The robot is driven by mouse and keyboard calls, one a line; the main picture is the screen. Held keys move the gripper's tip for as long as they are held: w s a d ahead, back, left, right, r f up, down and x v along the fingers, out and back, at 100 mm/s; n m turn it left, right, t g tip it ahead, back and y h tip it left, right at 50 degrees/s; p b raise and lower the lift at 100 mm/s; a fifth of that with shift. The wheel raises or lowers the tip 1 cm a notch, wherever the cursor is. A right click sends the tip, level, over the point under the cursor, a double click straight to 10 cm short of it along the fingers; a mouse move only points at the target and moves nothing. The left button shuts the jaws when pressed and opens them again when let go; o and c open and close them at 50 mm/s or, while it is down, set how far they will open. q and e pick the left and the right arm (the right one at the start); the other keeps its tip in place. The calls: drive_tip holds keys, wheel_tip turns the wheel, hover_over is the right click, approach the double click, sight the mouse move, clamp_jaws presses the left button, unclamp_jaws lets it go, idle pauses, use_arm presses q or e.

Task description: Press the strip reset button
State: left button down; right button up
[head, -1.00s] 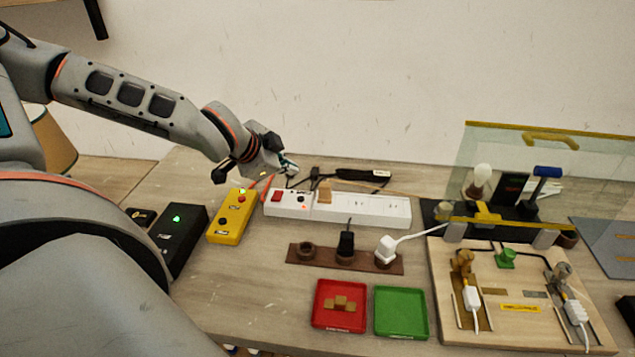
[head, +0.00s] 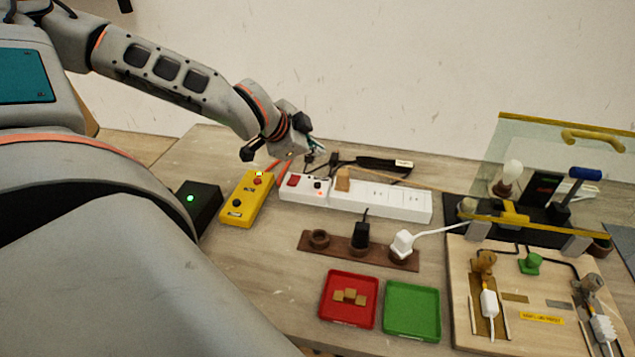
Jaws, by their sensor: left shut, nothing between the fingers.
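The white power strip (head: 380,199) lies across the middle of the table. At its left end are a red rocker switch (head: 293,181) and a small black round button (head: 318,184) with a small red light beside it. A tan block (head: 343,179) sits on the strip right of the button. My left gripper (head: 317,147) is shut and empty. In the picture it is above and behind the strip's left end, apart from the button. Its fingertips are small and partly hidden by its own wrist. My right gripper is out of view.
A yellow box (head: 243,205) with buttons and a black box (head: 198,204) with a green light stand left of the strip. Black adapters and cables (head: 370,163) lie behind it. A brown socket rack (head: 338,247) and red (head: 334,323) and green (head: 390,333) trays are in front.

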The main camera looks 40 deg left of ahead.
sight(316, 186)
use_arm(q)
wheel_tip(316, 186, down, 7)
drive_tip(key=b, duration=0.4)
drive_tip(key=shift+b, duration=0.3)
drive_tip(key=shift+f, duration=0.2)
idle(0.8)
drive_tip(key=shift+f+b, duration=0.45)
drive_tip(key=shift+b, duration=0.2)
